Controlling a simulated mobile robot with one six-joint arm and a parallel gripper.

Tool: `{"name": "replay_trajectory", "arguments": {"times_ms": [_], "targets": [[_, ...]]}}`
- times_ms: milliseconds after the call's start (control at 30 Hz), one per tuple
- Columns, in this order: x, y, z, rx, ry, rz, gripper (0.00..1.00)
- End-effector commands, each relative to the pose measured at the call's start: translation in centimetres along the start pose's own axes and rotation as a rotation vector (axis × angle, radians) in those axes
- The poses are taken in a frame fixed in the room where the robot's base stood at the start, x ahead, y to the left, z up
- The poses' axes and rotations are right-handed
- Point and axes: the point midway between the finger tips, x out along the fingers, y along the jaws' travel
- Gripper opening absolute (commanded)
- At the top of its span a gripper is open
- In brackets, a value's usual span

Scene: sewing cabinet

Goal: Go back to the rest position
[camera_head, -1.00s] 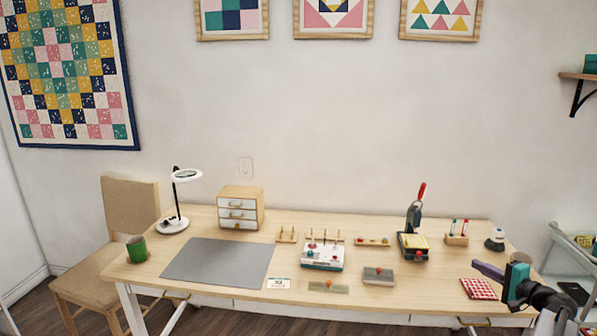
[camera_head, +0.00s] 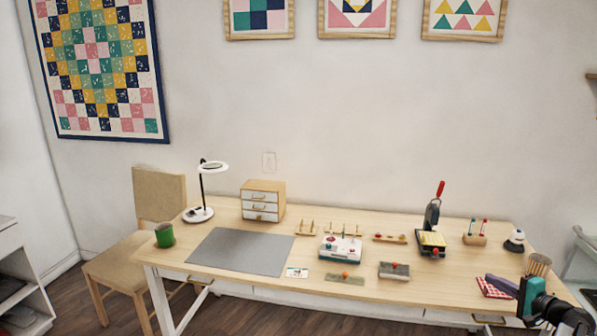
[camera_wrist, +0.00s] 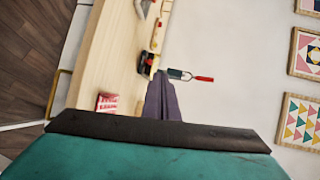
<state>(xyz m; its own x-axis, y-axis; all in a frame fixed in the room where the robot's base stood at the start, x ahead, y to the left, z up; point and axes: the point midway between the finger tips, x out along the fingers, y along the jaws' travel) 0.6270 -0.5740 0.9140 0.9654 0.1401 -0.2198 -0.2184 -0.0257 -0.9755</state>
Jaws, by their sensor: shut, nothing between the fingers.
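My gripper (camera_head: 500,286) is at the lower right of the head view, at the table's right end. Its purple-grey fingers are shut with nothing between them. In the head view they overlap the red checked cloth (camera_head: 487,288), so part of the cloth is hidden; I cannot tell the height above it. In the wrist view the closed fingers (camera_wrist: 162,100) point away from the camera, with the cloth (camera_wrist: 107,103) apart to their left. The wooden table (camera_head: 430,289) stands along the wall.
A chair (camera_head: 158,200) stands at the left. A brush cup (camera_head: 539,265) is near my gripper.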

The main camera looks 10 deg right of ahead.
Motion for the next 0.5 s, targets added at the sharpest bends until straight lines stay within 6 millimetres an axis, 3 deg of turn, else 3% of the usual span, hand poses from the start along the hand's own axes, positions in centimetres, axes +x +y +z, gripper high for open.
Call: {"name": "replay_trajectory", "arguments": {"times_ms": [333, 500], "targets": [[4.3, 5.1, 5.6, -0.008, -0.087, 0.100, 0.00], [7.5, 9.8, 11.1, -0.023, -0.169, 0.193, 0.00]]}}
